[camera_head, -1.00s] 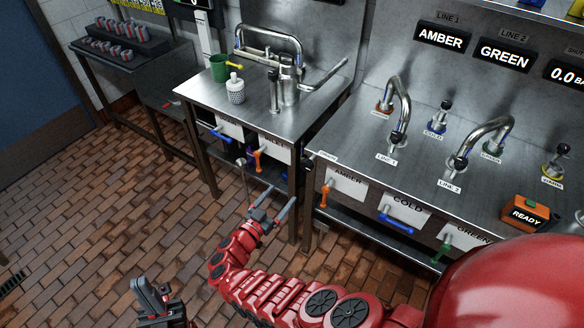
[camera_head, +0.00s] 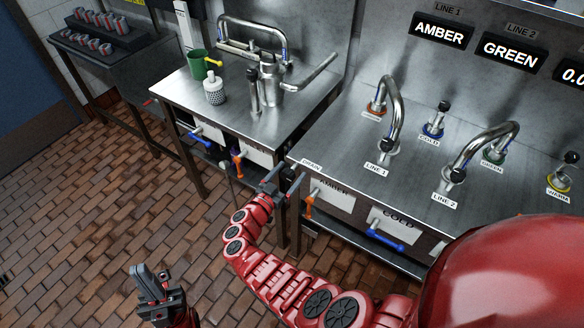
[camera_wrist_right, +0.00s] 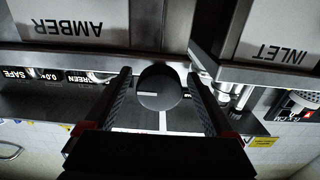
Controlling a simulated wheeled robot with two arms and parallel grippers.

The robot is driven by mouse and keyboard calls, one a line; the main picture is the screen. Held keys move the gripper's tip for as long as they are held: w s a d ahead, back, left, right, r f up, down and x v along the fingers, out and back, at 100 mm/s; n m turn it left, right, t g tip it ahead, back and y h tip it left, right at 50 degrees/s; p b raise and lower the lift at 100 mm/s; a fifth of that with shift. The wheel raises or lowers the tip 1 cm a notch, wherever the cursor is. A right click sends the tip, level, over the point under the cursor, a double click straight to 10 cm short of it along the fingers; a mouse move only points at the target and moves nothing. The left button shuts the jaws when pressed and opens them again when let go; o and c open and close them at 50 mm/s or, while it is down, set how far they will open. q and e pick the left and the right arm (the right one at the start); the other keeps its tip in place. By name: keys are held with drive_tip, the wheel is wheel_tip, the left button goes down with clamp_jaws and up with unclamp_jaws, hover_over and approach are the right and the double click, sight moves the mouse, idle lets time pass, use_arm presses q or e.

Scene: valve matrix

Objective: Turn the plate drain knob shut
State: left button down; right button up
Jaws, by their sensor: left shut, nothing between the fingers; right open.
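The drain knob (camera_wrist_right: 160,78) is a round dark knob with a short white mark, seen in the right wrist view. My right gripper (camera_wrist_right: 160,74) is open, with one finger on each side of the knob; I cannot tell whether they touch it. In the head view my right gripper (camera_head: 284,180) is at the front left corner of the right steel counter, below the small drain label (camera_head: 312,164). The knob is hard to make out there. My left gripper (camera_head: 152,284) is shut and empty, low over the brick floor.
An orange handle (camera_head: 309,204) marked AMBER and a blue handle (camera_head: 385,237) marked COLD are right of my right gripper. The left counter (camera_head: 188,93) has blue (camera_head: 200,140) and orange (camera_head: 237,165) handles underneath. A narrow gap separates the counters. Floor at left is clear.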

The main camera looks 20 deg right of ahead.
drive_tip(key=shift+r, duration=0.1)
drive_tip(key=shift+s, duration=0.1)
drive_tip(key=shift+c, duration=0.7)
drive_tip(key=c, duration=1.2)
drive_tip(key=shift+c, duration=0.2)
